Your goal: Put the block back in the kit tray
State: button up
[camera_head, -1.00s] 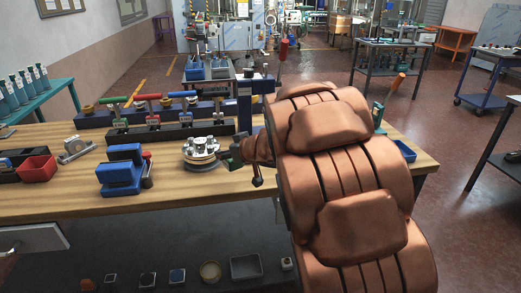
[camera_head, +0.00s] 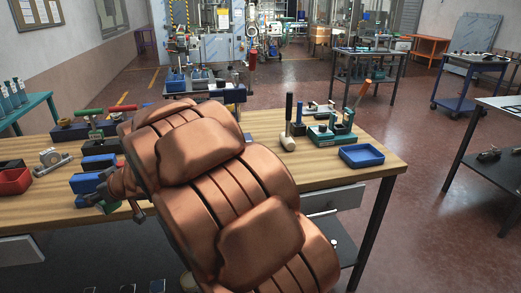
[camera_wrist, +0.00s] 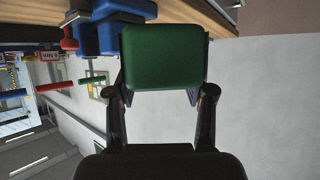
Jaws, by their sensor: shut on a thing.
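A green block (camera_wrist: 162,57) is held between the two fingers of my gripper (camera_wrist: 162,92) in the wrist view. It fills the gap between the fingertips. In the head view my gripper (camera_head: 103,198) is at the left part of the bench, beside the blue vise-like device (camera_head: 88,183), and my arm hides much of the bench middle. A shallow blue tray (camera_head: 362,155) lies near the right end of the bench and looks empty. I cannot tell for sure which container is the kit tray.
The wooden bench (camera_head: 330,175) has free room at its front right. A green stand (camera_head: 332,135), a mallet (camera_head: 288,143) and a black upright tool (camera_head: 299,118) stand at the right. A red bin (camera_head: 14,181) and a metal device (camera_head: 52,158) sit at the left.

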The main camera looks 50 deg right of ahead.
aim_at(360, 157)
jog(key=u, duration=1)
jog(key=k, duration=1.2)
jog(key=z, duration=1.55)
jog(key=i, duration=0.45)
